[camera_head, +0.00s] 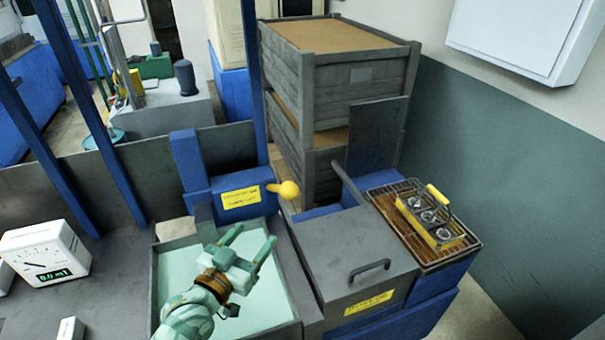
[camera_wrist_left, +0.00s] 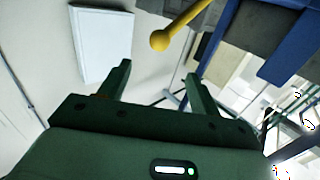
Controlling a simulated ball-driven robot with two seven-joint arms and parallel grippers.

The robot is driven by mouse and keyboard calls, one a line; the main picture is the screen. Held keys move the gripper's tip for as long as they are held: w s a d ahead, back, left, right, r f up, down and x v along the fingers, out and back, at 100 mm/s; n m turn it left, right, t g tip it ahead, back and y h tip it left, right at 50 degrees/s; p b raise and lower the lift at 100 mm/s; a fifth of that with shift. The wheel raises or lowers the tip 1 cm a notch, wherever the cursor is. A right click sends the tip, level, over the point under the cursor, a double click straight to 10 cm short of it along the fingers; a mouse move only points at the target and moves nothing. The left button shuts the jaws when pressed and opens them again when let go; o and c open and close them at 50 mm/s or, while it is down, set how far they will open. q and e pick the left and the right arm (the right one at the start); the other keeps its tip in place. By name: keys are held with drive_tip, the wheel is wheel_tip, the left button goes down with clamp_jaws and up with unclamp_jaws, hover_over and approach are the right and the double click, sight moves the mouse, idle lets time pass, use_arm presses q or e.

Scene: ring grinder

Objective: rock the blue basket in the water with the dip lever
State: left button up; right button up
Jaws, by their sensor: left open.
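The dip lever's yellow ball knob (camera_head: 288,189) sticks out to the right of a blue housing (camera_head: 240,197) with a yellow label, behind the water tank. The knob also shows in the left wrist view (camera_wrist_left: 160,40), with its yellow rod, beyond the fingertips. The tank's pale green water (camera_head: 175,270) lies under my left arm. My left gripper (camera_head: 253,239) is open and empty above the tank, nearer to the camera than the knob and apart from it. In the left wrist view its fingers (camera_wrist_left: 157,75) are spread. I see no blue basket. My right gripper is out of view.
Right of the tank stands a grey lidded box (camera_head: 350,260) with a handle. Beyond it, a yellow-handled carrier (camera_head: 440,234) sits on a brown rack (camera_head: 385,200). A white meter (camera_head: 45,250) stands at left. Grey crates (camera_head: 340,90) are stacked behind.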

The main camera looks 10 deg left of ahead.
use_arm(q)
drive_tip(key=w, duration=0.1)
approach(284, 196)
drive_tip(key=w, duration=0.1)
drive_tip(key=x, duration=0.9)
drive_tip(key=shift+w+d, duration=0.2)
drive_tip(key=shift+w, duration=0.2)
drive_tip(key=shift+w+d, duration=0.15)
drive_tip(key=shift+w, duration=0.55)
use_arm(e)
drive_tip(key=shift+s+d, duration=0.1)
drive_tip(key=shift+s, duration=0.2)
